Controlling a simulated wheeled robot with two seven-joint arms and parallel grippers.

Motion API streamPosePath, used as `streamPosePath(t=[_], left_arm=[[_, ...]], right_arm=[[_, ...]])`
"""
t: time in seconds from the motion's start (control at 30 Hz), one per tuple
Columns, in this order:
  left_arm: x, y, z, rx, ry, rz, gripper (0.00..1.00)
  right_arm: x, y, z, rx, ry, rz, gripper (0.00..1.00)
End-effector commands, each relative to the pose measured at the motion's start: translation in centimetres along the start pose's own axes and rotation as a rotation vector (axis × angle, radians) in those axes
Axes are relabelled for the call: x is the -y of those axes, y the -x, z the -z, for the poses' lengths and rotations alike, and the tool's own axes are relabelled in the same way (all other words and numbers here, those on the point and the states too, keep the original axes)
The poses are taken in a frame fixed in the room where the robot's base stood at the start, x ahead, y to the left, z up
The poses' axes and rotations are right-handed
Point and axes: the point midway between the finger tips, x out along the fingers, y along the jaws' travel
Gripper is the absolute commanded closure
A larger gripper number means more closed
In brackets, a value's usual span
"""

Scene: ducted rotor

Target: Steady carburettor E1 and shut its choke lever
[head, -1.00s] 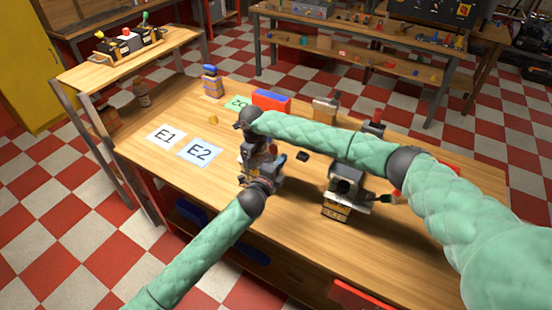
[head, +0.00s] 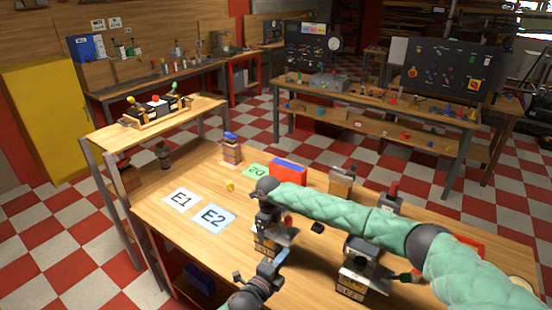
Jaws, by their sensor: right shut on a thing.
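A dark carburettor on a block with a yellow label (head: 265,247) stands near the middle of the bench. Its label is too small to read; I take it as carburettor E1. My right gripper (head: 266,222) comes down over it from above and is shut on its upper part. The wrist hides much of the grip. The choke lever cannot be made out clearly. My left gripper (head: 268,270) is in front of this carburettor, close to it and apparently apart from its body. Its finger spacing is unclear. A second carburettor (head: 352,283), seemingly labelled E2, stands to the right under my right arm.
Cards E1 (head: 182,200) and E2 (head: 214,217) lie flat on the left of the bench, with clear wood around them. A green card (head: 254,171), a blue and red box (head: 288,171) and a striped stack (head: 231,150) stand behind. A small black piece (head: 317,227) lies between the carburettors.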

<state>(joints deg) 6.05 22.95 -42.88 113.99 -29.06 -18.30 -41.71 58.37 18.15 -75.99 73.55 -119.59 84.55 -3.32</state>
Motion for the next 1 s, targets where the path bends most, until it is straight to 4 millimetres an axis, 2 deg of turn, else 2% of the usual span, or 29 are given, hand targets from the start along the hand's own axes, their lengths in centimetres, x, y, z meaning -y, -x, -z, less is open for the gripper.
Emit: streamPosePath(t=[0.1,0.13,0.2,0.43,0.57,1.0], left_arm=[[0.0,0.0,0.0,0.000,0.000,0.000,1.00],[0.0,0.0,0.0,0.000,0.000,0.000,1.00],[0.0,0.0,0.0,0.000,0.000,0.000,1.00],[0.0,0.0,0.0,0.000,0.000,0.000,1.00],[0.0,0.0,0.0,0.000,0.000,0.000,1.00],[0.0,0.0,0.0,0.000,0.000,0.000,1.00]], right_arm=[[0.0,0.0,0.0,0.000,0.000,0.000,0.47],[0.0,0.0,0.0,0.000,0.000,0.000,0.09],[0.0,0.0,0.0,0.000,0.000,0.000,0.00],[0.0,0.1,0.0,0.001,0.000,0.000,0.00],[0.1,0.9,0.0,0.001,0.000,0.001,0.00],[0.1,8.7,-0.1,0.001,0.001,0.001,0.00]])
